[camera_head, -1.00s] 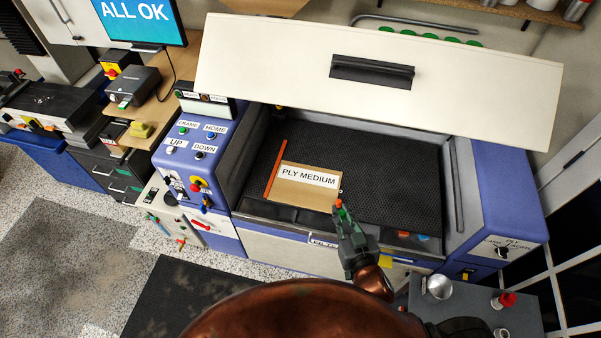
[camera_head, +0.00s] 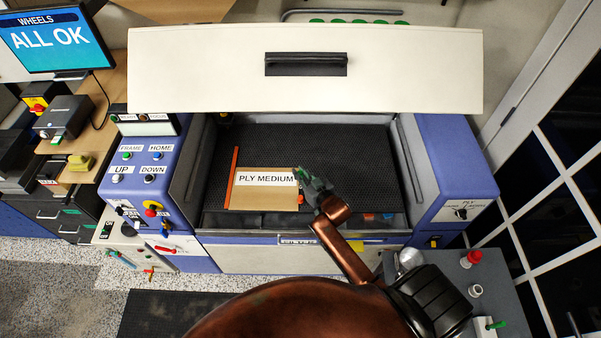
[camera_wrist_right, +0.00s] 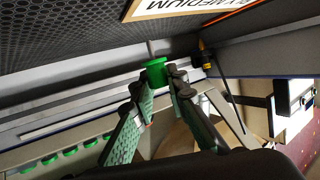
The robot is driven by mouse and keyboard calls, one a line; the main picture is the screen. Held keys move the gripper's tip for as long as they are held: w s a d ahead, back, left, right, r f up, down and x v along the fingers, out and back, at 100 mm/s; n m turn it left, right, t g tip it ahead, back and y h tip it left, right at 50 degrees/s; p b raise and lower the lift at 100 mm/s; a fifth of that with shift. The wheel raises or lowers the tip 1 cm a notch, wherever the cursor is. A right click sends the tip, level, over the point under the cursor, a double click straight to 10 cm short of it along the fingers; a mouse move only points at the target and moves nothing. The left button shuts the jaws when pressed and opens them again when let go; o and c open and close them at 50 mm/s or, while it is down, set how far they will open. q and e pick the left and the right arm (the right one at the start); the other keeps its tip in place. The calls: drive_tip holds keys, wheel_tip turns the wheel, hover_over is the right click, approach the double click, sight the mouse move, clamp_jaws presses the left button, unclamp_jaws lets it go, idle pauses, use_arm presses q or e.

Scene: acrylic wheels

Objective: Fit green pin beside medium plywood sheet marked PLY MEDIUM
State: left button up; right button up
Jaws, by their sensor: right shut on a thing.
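The medium plywood sheet (camera_head: 262,197), with the white label PLY MEDIUM, lies flat on the black honeycomb bed of the open machine. Its corner also shows at the top of the right wrist view (camera_wrist_right: 172,8). My right gripper (camera_wrist_right: 160,80) is shut on the green pin (camera_wrist_right: 156,70), which sticks out from the fingertips. In the head view, the right gripper (camera_head: 305,175) is by the sheet's right edge, with its wrist partly hiding the bed. Whether the pin touches the bed or sheet I cannot tell. My left gripper is not in view.
An orange strip (camera_head: 233,178) lies along the sheet's left side. The raised white lid (camera_head: 300,85) stands behind the bed (camera_head: 340,145). A control panel (camera_head: 148,160) is at left; a grey cart (camera_head: 470,285) with a red knob is at right front.

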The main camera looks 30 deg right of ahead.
drive_tip(key=shift+w+d, duration=0.1)
drive_tip(key=shift+d, duration=0.05)
drive_tip(key=shift+p, duration=0.35)
drive_tip(key=shift+f+b, duration=1.35)
drive_tip(key=shift+f, duration=1.15)
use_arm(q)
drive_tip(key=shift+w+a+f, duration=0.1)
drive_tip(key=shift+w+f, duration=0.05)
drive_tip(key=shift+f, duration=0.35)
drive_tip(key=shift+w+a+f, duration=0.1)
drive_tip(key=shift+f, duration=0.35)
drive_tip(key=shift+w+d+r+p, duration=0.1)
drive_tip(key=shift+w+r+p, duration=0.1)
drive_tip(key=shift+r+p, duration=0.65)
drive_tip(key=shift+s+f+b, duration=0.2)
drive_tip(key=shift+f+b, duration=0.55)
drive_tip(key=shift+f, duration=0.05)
use_arm(e)
drive_tip(key=shift+f, duration=1.25)
